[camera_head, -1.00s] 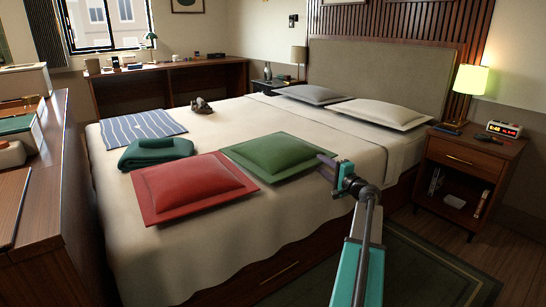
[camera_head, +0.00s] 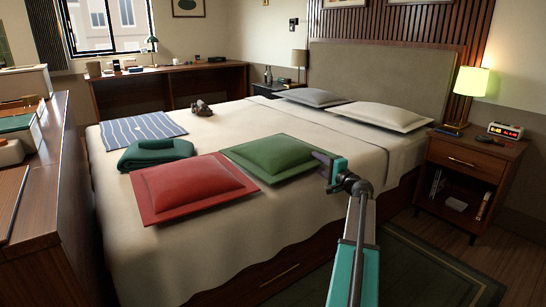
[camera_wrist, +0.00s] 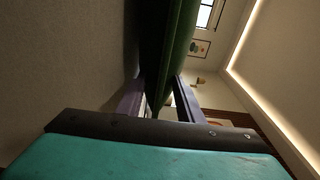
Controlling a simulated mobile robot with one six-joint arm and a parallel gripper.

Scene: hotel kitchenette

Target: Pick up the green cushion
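The green cushion (camera_head: 273,154) lies flat on the bed, beside the red cushion (camera_head: 195,184). My gripper (camera_head: 318,160) is at the green cushion's right corner, low over the bed. In the wrist view the cushion (camera_wrist: 168,45) fills the upper middle, and its edge reaches in between my two fingers (camera_wrist: 158,98). The fingers stand apart, one on each side of that edge, with a gap showing on the right side. The fingertips are partly hidden by the cushion, so contact is not clear.
A folded dark green blanket (camera_head: 155,154) and a striped cloth (camera_head: 140,129) lie on the bed (camera_head: 255,225). A grey pillow (camera_head: 312,97) and a white pillow (camera_head: 381,115) are near the headboard. A nightstand (camera_head: 470,168) with a lamp stands at the right.

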